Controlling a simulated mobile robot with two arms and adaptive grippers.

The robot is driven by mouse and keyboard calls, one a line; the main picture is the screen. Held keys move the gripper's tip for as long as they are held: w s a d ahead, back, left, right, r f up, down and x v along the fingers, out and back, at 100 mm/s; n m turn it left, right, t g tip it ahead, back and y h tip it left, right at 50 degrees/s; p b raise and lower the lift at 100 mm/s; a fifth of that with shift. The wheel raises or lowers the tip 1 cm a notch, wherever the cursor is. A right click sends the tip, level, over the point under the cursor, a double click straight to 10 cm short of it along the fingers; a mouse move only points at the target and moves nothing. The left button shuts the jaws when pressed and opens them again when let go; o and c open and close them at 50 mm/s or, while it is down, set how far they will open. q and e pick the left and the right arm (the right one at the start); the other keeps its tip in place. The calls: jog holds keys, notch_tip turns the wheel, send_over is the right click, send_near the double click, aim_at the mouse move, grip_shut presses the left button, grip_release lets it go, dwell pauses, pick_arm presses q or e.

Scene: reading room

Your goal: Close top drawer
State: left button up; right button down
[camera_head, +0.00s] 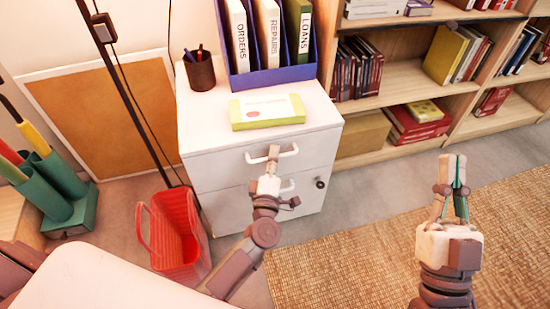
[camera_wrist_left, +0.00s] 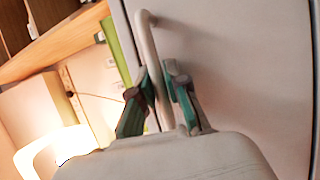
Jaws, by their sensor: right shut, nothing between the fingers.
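The white cabinet (camera_head: 190,125) stands in the middle of the head view with two drawers. Its top drawer (camera_head: 220,165) looks flush or nearly flush with the cabinet; a small gap cannot be ruled out. My left gripper (camera_head: 273,154) is at the top drawer's handle (camera_head: 290,152). In the left wrist view the left gripper (camera_wrist_left: 158,75) has one finger on each side of the pale handle (camera_wrist_left: 148,45), close against it and seemingly closed on it. The drawer front (camera_wrist_left: 240,60) fills the right of that view. My right gripper (camera_head: 453,160) is shut and empty, over the floor at right.
A green-and-white box (camera_head: 267,111), a pen cup (camera_head: 200,72) and a blue binder holder (camera_head: 275,78) stand on the cabinet. A red basket (camera_head: 175,240) is on the floor at left. Bookshelves (camera_head: 400,95) stand behind at right. The woven rug (camera_head: 350,245) looks clear.

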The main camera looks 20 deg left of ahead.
dwell(0.4)
pick_arm(q)
jog(key=shift+s+f, duration=0.1)
jog(key=shift+s, duration=0.2)
jog(key=v, duration=1.1)
jog(key=shift+s+d, duration=0.1)
jog(key=shift+s, duration=0.1)
